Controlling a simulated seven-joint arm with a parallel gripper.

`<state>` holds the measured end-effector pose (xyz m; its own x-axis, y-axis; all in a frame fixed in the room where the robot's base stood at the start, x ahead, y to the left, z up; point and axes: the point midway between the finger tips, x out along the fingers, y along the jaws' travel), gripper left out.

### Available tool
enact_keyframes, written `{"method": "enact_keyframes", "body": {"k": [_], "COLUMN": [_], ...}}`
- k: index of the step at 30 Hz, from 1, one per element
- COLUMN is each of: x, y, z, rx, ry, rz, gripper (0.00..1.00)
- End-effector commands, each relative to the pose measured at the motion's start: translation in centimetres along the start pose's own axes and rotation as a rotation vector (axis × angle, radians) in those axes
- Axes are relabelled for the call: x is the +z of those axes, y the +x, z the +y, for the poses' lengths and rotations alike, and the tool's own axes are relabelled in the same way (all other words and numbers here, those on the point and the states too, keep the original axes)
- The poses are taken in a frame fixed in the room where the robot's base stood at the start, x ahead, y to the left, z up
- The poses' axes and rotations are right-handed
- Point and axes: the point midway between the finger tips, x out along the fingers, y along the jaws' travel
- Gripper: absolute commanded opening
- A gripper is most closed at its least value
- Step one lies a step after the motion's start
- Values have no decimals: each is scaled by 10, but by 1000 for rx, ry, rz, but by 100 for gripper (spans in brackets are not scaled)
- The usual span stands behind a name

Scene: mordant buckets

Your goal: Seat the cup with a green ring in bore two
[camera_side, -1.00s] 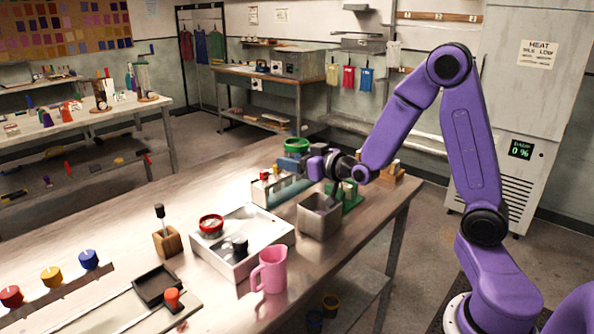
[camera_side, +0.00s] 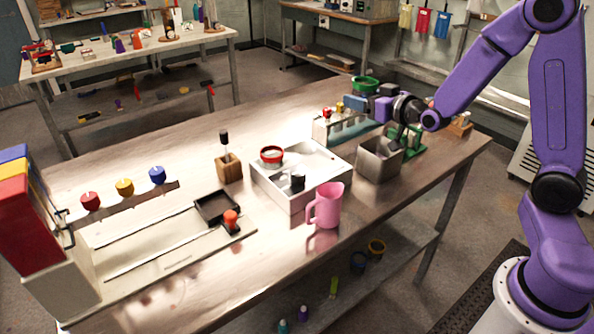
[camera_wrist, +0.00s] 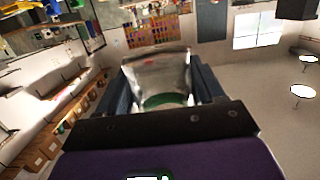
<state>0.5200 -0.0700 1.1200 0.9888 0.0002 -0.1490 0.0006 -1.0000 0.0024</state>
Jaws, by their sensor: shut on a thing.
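My gripper (camera_side: 380,104) is shut on the cup with a green ring (camera_side: 366,84) and holds it above the table near its far right part. In the wrist view, the cup (camera_wrist: 157,72) is pale and glossy, between the two dark fingers, with green showing low on it. A cup with a red ring (camera_side: 271,154) sits at the back left of a white tray (camera_side: 322,199). A small dark piece (camera_side: 297,181) is also in the tray. I cannot make out numbered bores or tell which is bore two.
A grey metal bin (camera_side: 378,160) stands just below my gripper, beside a green stand (camera_side: 410,146). A rack (camera_side: 325,130) with small coloured tops stands behind the tray. A pink jug (camera_side: 327,206) stands at the front edge. The table's left back is clear.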

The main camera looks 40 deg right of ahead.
Motion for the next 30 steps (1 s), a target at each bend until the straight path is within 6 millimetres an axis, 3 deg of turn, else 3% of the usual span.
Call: {"method": "enact_keyframes", "body": {"k": [7,18,23,30], "x": [-1,2,25,75], "y": [1,0,-8,-39], "z": [-6,-70,-82,-94], "rx": [-4,-1,29,121], "ry": [0,0,0,11], "rz": [2,0,-7,-5], "gripper": [32,32,32,32]}}
